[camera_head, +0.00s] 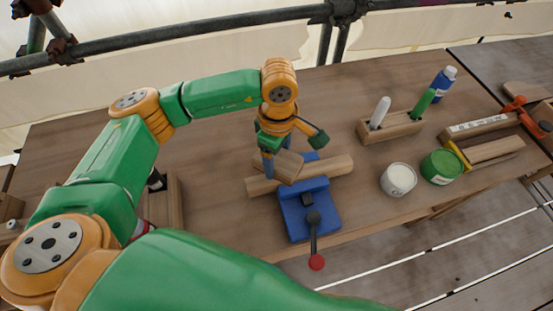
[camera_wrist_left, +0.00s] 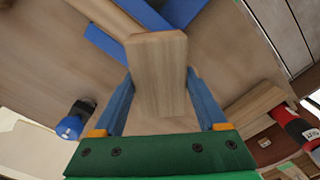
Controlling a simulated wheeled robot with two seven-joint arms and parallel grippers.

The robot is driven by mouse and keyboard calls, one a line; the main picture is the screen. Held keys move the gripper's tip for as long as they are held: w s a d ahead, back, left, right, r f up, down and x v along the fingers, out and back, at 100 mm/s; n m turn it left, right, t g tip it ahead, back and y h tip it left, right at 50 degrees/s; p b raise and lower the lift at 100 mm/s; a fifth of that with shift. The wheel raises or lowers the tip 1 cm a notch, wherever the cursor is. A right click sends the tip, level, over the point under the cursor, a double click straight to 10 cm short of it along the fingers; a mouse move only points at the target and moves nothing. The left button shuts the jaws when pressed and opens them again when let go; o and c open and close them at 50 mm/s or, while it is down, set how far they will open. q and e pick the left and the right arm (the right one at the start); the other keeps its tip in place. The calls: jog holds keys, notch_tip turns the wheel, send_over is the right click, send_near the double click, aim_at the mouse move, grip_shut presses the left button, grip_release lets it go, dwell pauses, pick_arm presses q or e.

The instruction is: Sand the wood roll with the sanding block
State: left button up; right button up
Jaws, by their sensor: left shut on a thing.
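The wood roll (camera_head: 335,169) is a long pale brown bar lying across the blue vise (camera_head: 312,215), which has a lever with a red knob. Part of the roll (camera_wrist_left: 108,14) shows at the top left of the left wrist view, beside blue vise parts. My left gripper (camera_head: 280,160) is shut on the sanding block (camera_head: 287,169), a plain wooden block. The block (camera_wrist_left: 158,75) sits between the blue fingers in the wrist view. It overlaps the roll's left part in the head view; I cannot tell whether they touch. My right gripper is not in view.
A white-topped can (camera_head: 398,179) and a green can (camera_head: 442,166) stand right of the vise. Behind them is a wooden holder (camera_head: 390,128) with a white and a green marker. Metal scaffold pipes run behind the table.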

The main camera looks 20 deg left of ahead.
pick_arm(q)
jog(key=shift+a+r+p, duration=0.1)
jog(key=shift+r+p, duration=0.8)
jog(key=shift+r, duration=1.05)
